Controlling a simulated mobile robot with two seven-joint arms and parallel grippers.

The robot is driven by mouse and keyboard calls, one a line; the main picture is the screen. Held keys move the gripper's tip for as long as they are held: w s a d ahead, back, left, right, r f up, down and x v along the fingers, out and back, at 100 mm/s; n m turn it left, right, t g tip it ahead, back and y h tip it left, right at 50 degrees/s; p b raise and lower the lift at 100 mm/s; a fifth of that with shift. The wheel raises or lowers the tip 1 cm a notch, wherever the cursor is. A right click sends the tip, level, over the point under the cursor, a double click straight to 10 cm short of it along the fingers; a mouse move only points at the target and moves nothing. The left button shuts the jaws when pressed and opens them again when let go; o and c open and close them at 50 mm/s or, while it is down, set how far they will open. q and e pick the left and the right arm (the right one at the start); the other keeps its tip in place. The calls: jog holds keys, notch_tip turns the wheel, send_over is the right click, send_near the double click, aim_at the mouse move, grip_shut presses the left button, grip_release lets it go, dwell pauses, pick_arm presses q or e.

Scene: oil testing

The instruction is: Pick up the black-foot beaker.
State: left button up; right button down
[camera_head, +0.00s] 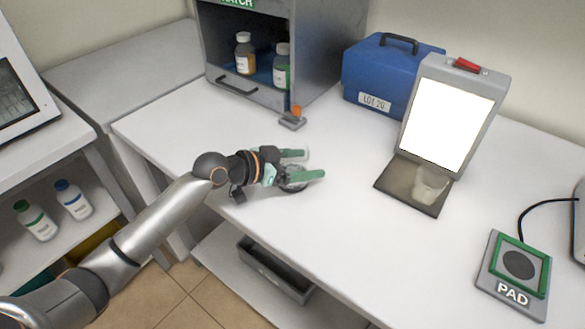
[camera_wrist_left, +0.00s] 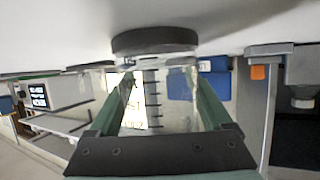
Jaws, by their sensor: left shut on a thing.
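The black-foot beaker (camera_head: 293,181) is clear glass and stands near the front edge of the white table, partly hidden by my gripper. In the left wrist view, which looks upside down, its round black foot (camera_wrist_left: 155,40) and marked clear wall (camera_wrist_left: 153,100) show between the fingers. My left gripper (camera_head: 311,164) reaches in from the left with green fingers on both sides of the beaker, shut on it. The fingers also show in the left wrist view (camera_wrist_left: 158,88). I cannot tell whether the foot touches the table. My right gripper is not in view.
A second clear glass vessel (camera_head: 430,186) stands on the dark base of a lit panel (camera_head: 447,125). A blue case (camera_head: 378,78), a grey hatch cabinet (camera_head: 330,50) with bottles and a green-framed pad (camera_head: 518,265) surround clear table.

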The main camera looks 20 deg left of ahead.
pick_arm(q)
jog(key=c, duration=0.4)
jog(key=shift+r, duration=0.25)
jog(key=shift+r, duration=0.7)
jog(key=shift+s+a+r, duration=0.2)
jog(key=shift+s+r, duration=1.65)
jog(key=shift+s, duration=0.45)
jog(key=shift+s+a+r, duration=0.15)
jog(key=shift+s+r, duration=1.75)
jog(key=shift+s, duration=0.4)
jog(key=shift+s+a+r, duration=0.2)
jog(key=shift+s+r, duration=1.65)
jog(key=shift+s, duration=0.45)
